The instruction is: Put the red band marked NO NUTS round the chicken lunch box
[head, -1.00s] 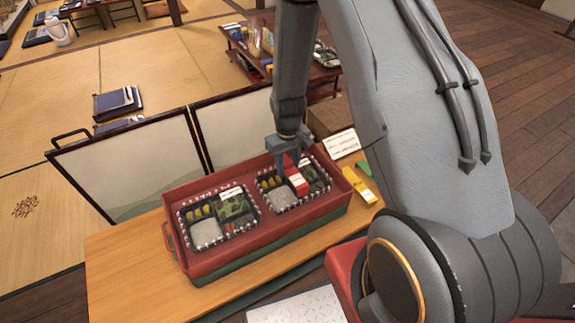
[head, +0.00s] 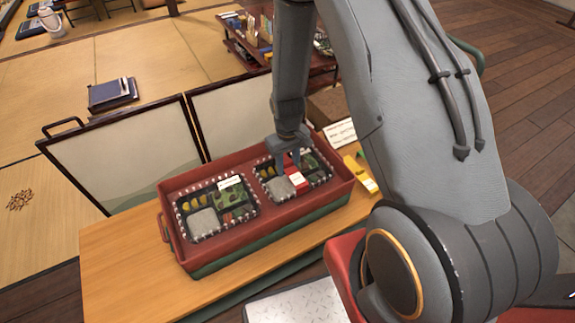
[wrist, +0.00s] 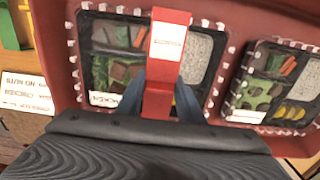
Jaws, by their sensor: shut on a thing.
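My gripper (head: 291,155) is shut on the red band (head: 297,185), which has a white label. The band also shows in the wrist view (wrist: 168,75), between the fingers, lying across the middle of a lunch box. That box (wrist: 125,72) has a clear lid and a label reading CHICKEN; it is the right-hand box in the head view (head: 270,187). I cannot tell whether the band touches the lid or wraps the sides. The band's underside and the part by my fingers are hidden. The label's print is too small to read.
Both boxes sit in a red tray (head: 262,231) on a wooden table (head: 125,250). A second lunch box (head: 203,222) is on the left. A yellow band (head: 362,178) and a white card (head: 341,132) lie right of the tray. A folding screen (head: 125,165) stands behind.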

